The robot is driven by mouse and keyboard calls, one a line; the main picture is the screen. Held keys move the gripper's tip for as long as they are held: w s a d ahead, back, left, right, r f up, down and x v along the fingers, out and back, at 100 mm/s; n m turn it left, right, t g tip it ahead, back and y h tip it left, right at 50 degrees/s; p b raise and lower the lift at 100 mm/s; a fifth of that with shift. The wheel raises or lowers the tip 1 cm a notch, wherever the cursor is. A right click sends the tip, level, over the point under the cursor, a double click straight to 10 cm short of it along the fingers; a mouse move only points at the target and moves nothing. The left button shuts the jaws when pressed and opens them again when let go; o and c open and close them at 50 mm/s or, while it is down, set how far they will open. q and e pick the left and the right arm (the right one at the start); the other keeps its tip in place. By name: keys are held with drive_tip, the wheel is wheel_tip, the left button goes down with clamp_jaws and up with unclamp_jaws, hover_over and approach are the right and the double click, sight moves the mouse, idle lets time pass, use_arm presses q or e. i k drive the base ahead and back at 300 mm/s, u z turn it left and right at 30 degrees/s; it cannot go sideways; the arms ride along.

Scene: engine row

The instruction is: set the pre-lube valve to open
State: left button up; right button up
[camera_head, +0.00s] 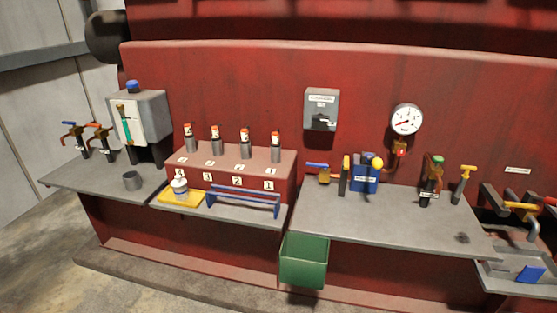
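I cannot tell for sure which fitting is the pre-lube valve, because the small labels are not readable. A valve with a blue lever (318,168) stands at the back left of the right-hand grey shelf, its lever lying roughly level. Just right of it is a blue unit (364,178) with a white label, a yellow knob and an upright yellow-topped dark lever (345,176). Further right stand a labelled dark post with a green top (432,181) and a post with a yellow handle (464,183). Neither of my grippers is in view.
A round gauge (406,119) and a grey switch box (321,109) are on the red wall. A green bin (303,260) hangs at the right shelf's (385,222) front left. That shelf's front is mostly clear. A yellow tray (181,197) with a bottle sits left.

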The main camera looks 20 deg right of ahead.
sight(325, 167)
drive_tip(key=u, duration=0.35)
drive_tip(key=i, duration=0.85)
